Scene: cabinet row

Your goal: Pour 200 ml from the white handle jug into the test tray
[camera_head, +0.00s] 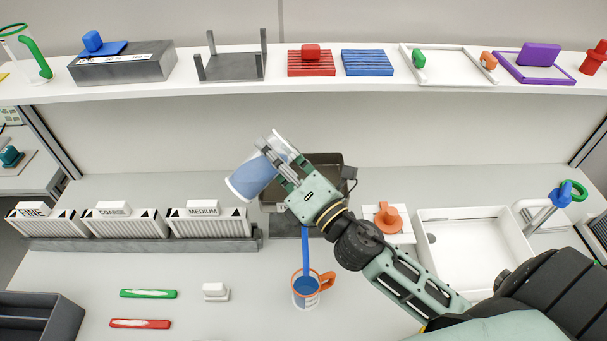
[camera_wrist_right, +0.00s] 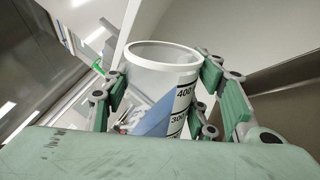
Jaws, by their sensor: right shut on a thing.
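The jug (camera_head: 250,178) is clear with a white rim and blue liquid inside. My right gripper (camera_head: 285,165) is shut on it and holds it tilted above the bench. In the right wrist view, the jug (camera_wrist_right: 160,62) shows its open white rim, 400 and 300 marks and slanted blue liquid. Its handle is hidden. A dark tray (camera_head: 328,158) stands behind my right gripper, partly covered by it. A large white tray (camera_head: 465,250) stands empty to the right. No label shows which is the test tray. My left gripper is not in view.
An orange knob (camera_head: 388,218) stands right of my gripper. Labelled racks (camera_head: 208,224) line the left. A shelf (camera_head: 370,91) spans the back. The front left has small loose items.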

